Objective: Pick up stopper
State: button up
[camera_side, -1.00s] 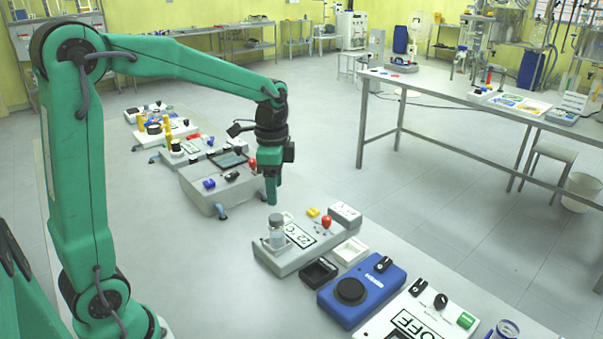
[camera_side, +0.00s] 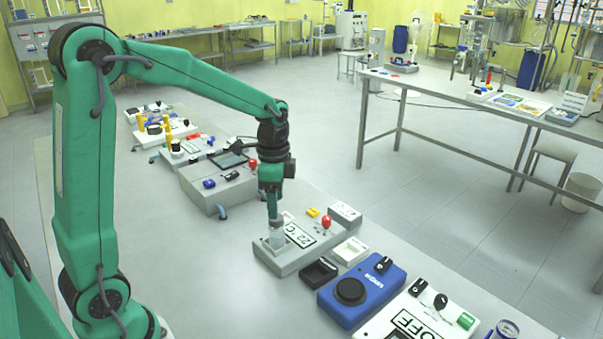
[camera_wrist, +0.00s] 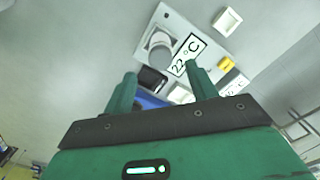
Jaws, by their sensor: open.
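A small glass reactor (camera_side: 277,240) stands upright on the grey 22 °C unit (camera_side: 262,260). Its top, where the stopper sits, is hidden behind my gripper's fingertips (camera_side: 273,216) in the side view. In the wrist view, the round pale top of the reactor (camera_wrist: 160,42) shows ahead of and between my two green fingers. My gripper (camera_wrist: 162,82) is open there, with nothing seen held between the fingers. My gripper points down right at the reactor's top. I cannot tell whether a finger touches the stopper.
A black tray (camera_side: 319,271), a white tray (camera_side: 350,250) and a blue device with a black round plate (camera_side: 361,295) lie to the right. A red knob (camera_side: 326,221) and a yellow part (camera_side: 313,212) stand behind the reactor. The bench at its front left is clear.

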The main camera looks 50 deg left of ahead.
aim_at(276, 222)
jog(key=shift+f, duration=2.05)
jog(key=c, duration=1)
